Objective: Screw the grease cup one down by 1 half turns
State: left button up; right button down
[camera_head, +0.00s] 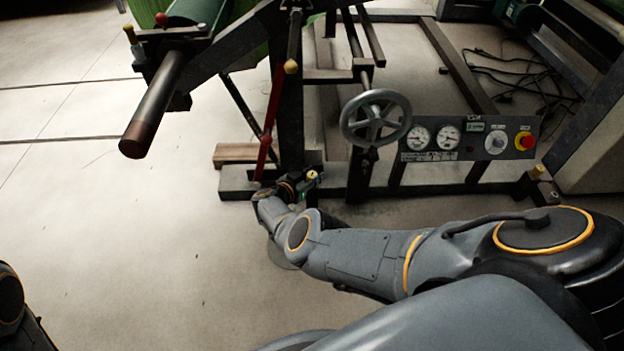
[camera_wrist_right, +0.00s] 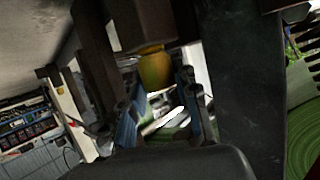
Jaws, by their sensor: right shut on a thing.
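A small yellow grease cup (camera_head: 312,174) sits low on the machine's dark frame, left of the handwheel. In the right wrist view the grease cup (camera_wrist_right: 154,70) shows as a rounded yellow knob against a dark block. My right gripper (camera_head: 303,184) reaches down to it, and its fingers (camera_wrist_right: 160,105) are shut on the cup from both sides. The finger contact is partly hidden and dim. No number on the cup can be read. My left gripper is out of view; only a bit of my left arm shows at the lower left.
A grey handwheel (camera_head: 376,118) and a gauge panel (camera_head: 468,139) with a red button stand right of the gripper. A red lever (camera_head: 270,120) rises close to it. A roller bar (camera_head: 155,100) juts out at upper left. Open floor (camera_head: 130,230) lies left.

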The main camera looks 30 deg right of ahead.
jog(key=shift+r, duration=0.1)
dwell(0.4)
jog(key=c, duration=1)
grip_release()
